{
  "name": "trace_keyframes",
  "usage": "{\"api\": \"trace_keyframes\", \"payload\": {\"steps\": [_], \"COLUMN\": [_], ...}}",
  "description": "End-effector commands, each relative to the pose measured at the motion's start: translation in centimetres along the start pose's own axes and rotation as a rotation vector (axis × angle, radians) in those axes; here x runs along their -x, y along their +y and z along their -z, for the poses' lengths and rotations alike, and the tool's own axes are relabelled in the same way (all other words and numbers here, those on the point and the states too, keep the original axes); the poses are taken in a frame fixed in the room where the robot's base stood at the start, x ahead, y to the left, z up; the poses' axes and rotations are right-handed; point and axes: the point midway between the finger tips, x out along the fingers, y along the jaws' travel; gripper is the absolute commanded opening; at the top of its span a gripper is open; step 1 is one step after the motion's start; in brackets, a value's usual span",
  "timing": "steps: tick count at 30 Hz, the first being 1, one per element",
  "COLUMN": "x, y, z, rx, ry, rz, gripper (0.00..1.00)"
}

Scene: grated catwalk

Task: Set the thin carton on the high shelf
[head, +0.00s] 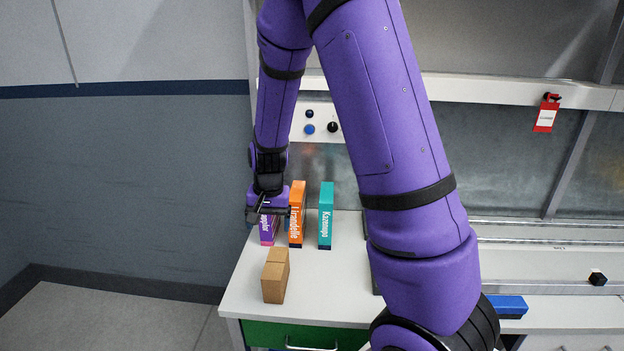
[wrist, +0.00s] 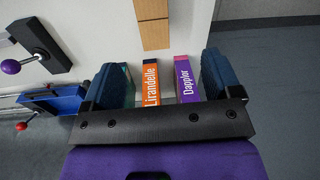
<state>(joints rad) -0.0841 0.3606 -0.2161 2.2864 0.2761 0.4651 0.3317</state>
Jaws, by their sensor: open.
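Three thin upright cartons stand in a row on the white worktop (head: 335,285): a purple-pink one (head: 268,232) reading "Dapplor", an orange one (head: 297,215) reading "Lirandelle" and a teal one (head: 326,215). Which is the task's thin carton I cannot tell. My gripper (head: 268,212) points down over the purple-pink carton and partly hides it. In the wrist view my gripper (wrist: 164,80) is open, with the orange carton (wrist: 151,85) and purple carton (wrist: 187,80) showing between its fingers. Contact is not clear. A white ledge (head: 480,89) runs above the worktop; whether it is the high shelf is unclear.
A brown cardboard box (head: 275,275) stands in front of the cartons. A panel with knobs (head: 315,122) is on the back wall. A red tag (head: 546,113) hangs at right. Open floor is at left.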

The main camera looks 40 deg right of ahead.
Motion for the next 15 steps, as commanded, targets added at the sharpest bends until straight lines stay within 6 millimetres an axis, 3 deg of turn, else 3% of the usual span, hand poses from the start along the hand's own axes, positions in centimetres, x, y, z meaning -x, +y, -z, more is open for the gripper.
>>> {"api": "trace_keyframes", "payload": {"steps": [1, 3, 15], "x": [2.1, 4.4, 15.9], "y": [-0.1, -0.2, 1.6], "z": [-0.5, -1.3, -7.2], "rx": [0.026, 0.068, 0.302], "ry": [0.013, 0.024, 0.119], "rz": [0.024, 0.047, 0.137], "gripper": [0.84, 0.84, 0.84]}}
